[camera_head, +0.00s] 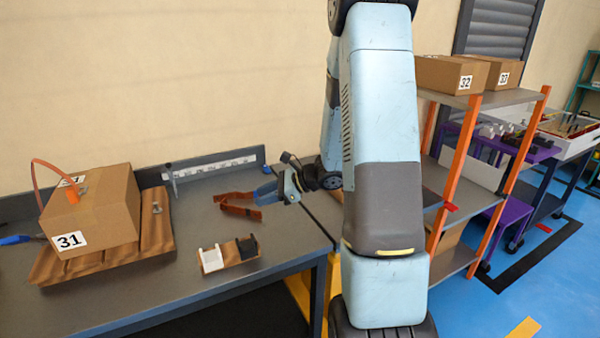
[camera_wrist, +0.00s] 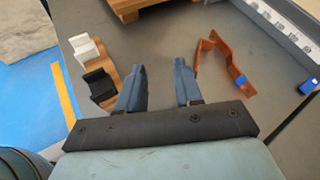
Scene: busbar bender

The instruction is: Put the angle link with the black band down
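A bent copper-coloured link (camera_head: 238,204) lies on the grey workbench, and it also shows in the wrist view (camera_wrist: 213,54), to the right of my gripper. I cannot make out a clear black band on it. My gripper (camera_head: 265,193) is near the link's right end in the head view. In the wrist view my gripper (camera_wrist: 158,75) has its two blue fingers apart, with only bare bench between them. The link lies outside the fingers, apart from the right one.
A wooden holder (camera_head: 230,251) with a white block and a black block stands on the bench near the front edge. Box 31 (camera_head: 92,212) sits on a slatted wooden pallet (camera_head: 157,238) at left. A small blue block (camera_wrist: 308,86) lies at right.

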